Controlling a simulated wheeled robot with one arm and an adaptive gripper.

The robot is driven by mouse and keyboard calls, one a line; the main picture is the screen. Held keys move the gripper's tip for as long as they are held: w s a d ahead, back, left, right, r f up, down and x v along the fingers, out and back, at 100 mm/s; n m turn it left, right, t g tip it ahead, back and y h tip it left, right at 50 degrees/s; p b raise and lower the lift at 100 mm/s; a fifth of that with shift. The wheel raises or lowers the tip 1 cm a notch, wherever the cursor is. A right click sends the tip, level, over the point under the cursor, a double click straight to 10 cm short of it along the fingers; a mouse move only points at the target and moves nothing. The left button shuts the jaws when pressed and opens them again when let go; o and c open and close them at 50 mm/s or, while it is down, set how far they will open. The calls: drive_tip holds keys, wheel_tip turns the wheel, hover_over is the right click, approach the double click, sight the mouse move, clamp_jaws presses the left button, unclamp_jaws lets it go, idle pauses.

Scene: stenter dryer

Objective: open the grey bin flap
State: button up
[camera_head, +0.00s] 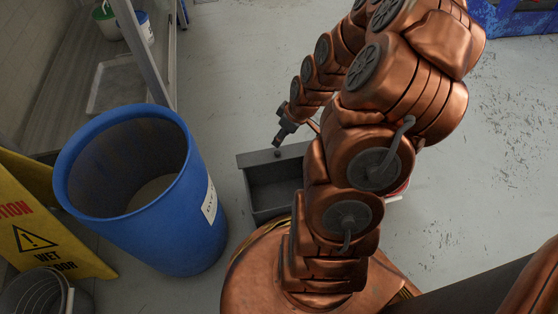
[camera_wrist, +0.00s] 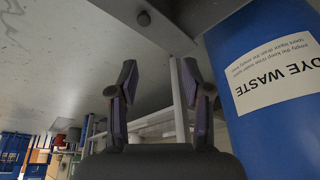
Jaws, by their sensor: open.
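The grey bin (camera_head: 268,206) stands on the floor right of the blue barrel, partly hidden by my arm. Its dark inside shows in the head view. A grey strip (camera_head: 250,159) with a small dark round knob (camera_head: 278,153) runs along its far top edge and looks like the flap, but its exact angle is hard to tell. My gripper (camera_head: 282,138) is just beyond this strip, close to the knob. In the wrist view my gripper (camera_wrist: 159,65) is open, with nothing between its fingers.
A blue barrel (camera_head: 185,245), labelled dye waste, stands close to the left of the bin. A yellow wet-floor sign (camera_head: 50,235) is farther left. A grey metal post (camera_head: 140,45) rises behind the barrel. The floor (camera_head: 225,75) beyond the bin is clear.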

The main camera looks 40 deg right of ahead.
drive_tip(key=b, duration=0.2)
approach(277, 152)
drive_tip(key=shift+t, duration=0.4)
drive_tip(key=b+x, duration=0.1)
drive_tip(key=x, duration=0.1)
drive_tip(key=b+x, duration=0.1)
drive_tip(key=x, duration=0.2)
drive_tip(key=s+b+x, duration=0.1)
drive_tip(key=x, duration=0.2)
drive_tip(key=shift+w+f, duration=0.1)
drive_tip(key=shift+f, duration=0.15)
drive_tip(key=shift+c, duration=0.2)
clamp_jaws()
